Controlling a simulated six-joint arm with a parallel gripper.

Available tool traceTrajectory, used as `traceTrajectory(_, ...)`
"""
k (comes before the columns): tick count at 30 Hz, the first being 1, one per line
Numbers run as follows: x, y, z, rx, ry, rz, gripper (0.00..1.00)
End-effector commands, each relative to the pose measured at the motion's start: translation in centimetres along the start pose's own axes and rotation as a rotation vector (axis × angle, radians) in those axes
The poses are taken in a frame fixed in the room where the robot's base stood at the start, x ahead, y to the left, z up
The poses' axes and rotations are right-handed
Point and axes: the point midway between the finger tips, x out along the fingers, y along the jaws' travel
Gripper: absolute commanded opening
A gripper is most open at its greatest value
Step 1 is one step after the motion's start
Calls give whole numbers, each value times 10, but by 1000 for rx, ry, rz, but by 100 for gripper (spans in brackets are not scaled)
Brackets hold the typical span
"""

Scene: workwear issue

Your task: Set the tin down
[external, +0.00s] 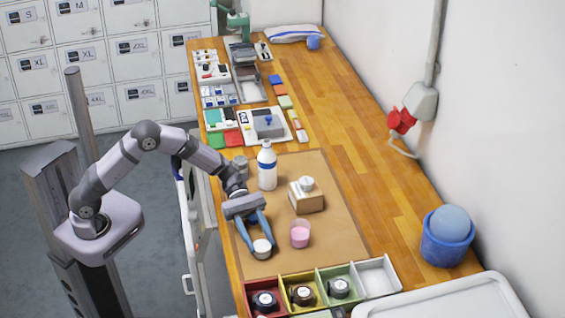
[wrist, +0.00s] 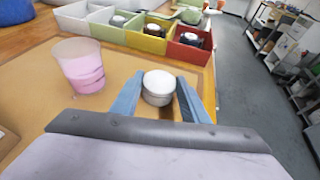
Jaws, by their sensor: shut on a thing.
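The tin (external: 262,248) is a small round silver tin with a white lid. It also shows in the wrist view (wrist: 158,88), upright between my fingers. My gripper (external: 253,236) has its two blue fingers closed on the tin's sides, over the front left part of the brown mat (external: 345,240). In the wrist view my gripper (wrist: 157,98) shows one finger on each side of the tin. I cannot tell whether the tin's base touches the mat.
A pink-filled cup (external: 300,234) stands right of the tin. A white bottle (external: 267,168) and a cardboard box (external: 306,196) stand farther back. Coloured bins (external: 287,306), some holding dark round items, line the front edge. A blue bucket (external: 445,250) stands at the right.

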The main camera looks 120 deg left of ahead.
Motion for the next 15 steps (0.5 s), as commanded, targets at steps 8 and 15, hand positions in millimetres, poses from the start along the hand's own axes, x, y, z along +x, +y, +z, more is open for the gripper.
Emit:
traceTrajectory(8,1,0,-4,0,0,0,19)
traceTrajectory(15,1,0,-2,0,0,0,60)
